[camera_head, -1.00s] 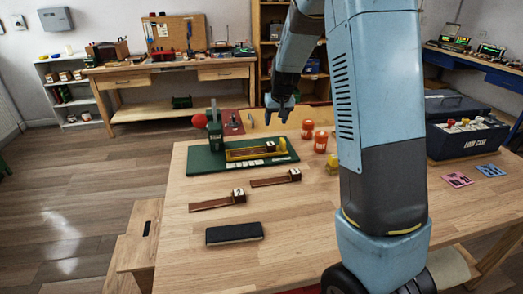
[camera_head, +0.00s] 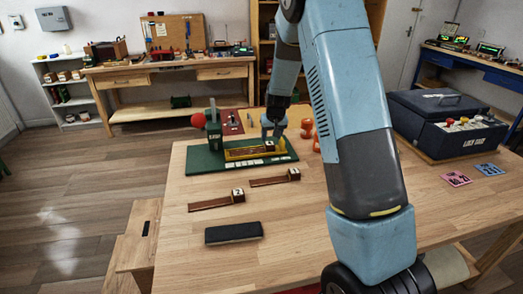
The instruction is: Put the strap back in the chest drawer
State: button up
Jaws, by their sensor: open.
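My gripper (camera_head: 273,137) is open and points down over the right part of a green-based fixture (camera_head: 200,168). A yellow tray (camera_head: 240,153) on the fixture holds a brown strip with a small numbered block at its right end. My fingers are close around or just above that block; I cannot tell if they touch it. Two similar brown strips with number blocks, a nearer one (camera_head: 210,204) and a farther one (camera_head: 265,182), lie on the table. I cannot tell which thing is the strap. A dark blue chest (camera_head: 462,140) stands at the right; no open drawer shows on it.
A flat black block (camera_head: 233,233) lies at the table's front left. Orange jars (camera_head: 307,128) stand right of my gripper, partly behind my arm. Pink (camera_head: 456,179) and blue (camera_head: 489,170) cards lie at the right. A workbench (camera_head: 175,72) with drawers stands behind.

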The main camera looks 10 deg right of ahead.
aim_at(270, 143)
jog(key=x, duration=0.5)
jog(key=shift+s, duration=0.1)
jog(key=c, duration=0.9)
jog(key=shift+r, duration=0.1)
jog(key=shift+r, duration=0.1)
